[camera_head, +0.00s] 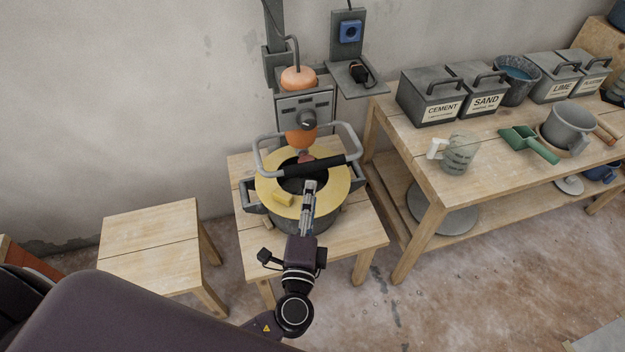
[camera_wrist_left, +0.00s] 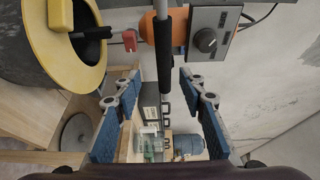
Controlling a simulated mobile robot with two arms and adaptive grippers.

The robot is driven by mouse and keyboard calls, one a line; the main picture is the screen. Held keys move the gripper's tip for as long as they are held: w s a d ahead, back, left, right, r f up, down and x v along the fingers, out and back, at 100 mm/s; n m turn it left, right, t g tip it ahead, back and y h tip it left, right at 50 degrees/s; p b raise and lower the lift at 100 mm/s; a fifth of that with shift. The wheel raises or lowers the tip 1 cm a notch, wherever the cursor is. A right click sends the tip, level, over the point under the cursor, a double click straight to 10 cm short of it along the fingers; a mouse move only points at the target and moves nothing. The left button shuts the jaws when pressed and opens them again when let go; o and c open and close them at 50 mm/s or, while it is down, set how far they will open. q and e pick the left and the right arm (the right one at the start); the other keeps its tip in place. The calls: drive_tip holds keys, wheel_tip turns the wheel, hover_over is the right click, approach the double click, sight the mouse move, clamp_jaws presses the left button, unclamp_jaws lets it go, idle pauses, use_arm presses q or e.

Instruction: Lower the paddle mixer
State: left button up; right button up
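The paddle mixer has an orange motor (camera_head: 298,78), a grey control box (camera_head: 305,103) with a dark knob, and a grey handle frame (camera_head: 262,158) with a black grip (camera_head: 325,166). It is above a dark bucket (camera_head: 297,228) with a yellow ring lid (camera_head: 340,188); the paddle itself is hidden. My left gripper (camera_head: 310,184) is just in front of the black grip, over the lid. In the left wrist view its blue-padded fingers are spread, with the black grip (camera_wrist_left: 163,65) lined up between them and nothing clamped. My right gripper is out of view.
The bucket stands on a low wooden table (camera_head: 358,238), with a wooden stool (camera_head: 150,240) to its left. A bench (camera_head: 480,170) at right carries cement and sand boxes, a jug (camera_head: 458,155) and a green scoop (camera_head: 530,143). The wall is close behind the mixer.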

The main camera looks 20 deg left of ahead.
use_arm(q)
drive_tip(key=shift+v, duration=1.2)
drive_tip(key=s+a+f+n+g, duration=0.1)
drive_tip(key=s+a+f+g, duration=0.2)
drive_tip(key=f, duration=0.8)
drive_tip(key=s+a+f+n+g+h, duration=0.15)
drive_tip(key=s+f+g, duration=0.3)
drive_tip(key=f, duration=0.75)
drive_tip(key=s+a+f+n+g, duration=0.1)
drive_tip(key=s+a+f+g, duration=0.2)
drive_tip(key=f, duration=0.8)
drive_tip(key=s+f+n+g, duration=0.2)
drive_tip(key=s+f, duration=0.3)
drive_tip(key=s, duration=0.4)
drive_tip(key=s+a+f+n+g+h, duration=0.1)
drive_tip(key=s+f+n, duration=0.3)
drive_tip(key=s, duration=0.5)
drive_tip(key=s+f+n+g+h, duration=0.1)
drive_tip(key=s+f+n+g, duration=0.2)
drive_tip(key=s+f, duration=0.4)
drive_tip(key=s+n, duration=0.1)
drive_tip(key=s, duration=0.2)
drive_tip(key=shift+a, duration=0.15)
drive_tip(key=shift+s+f, duration=0.1)
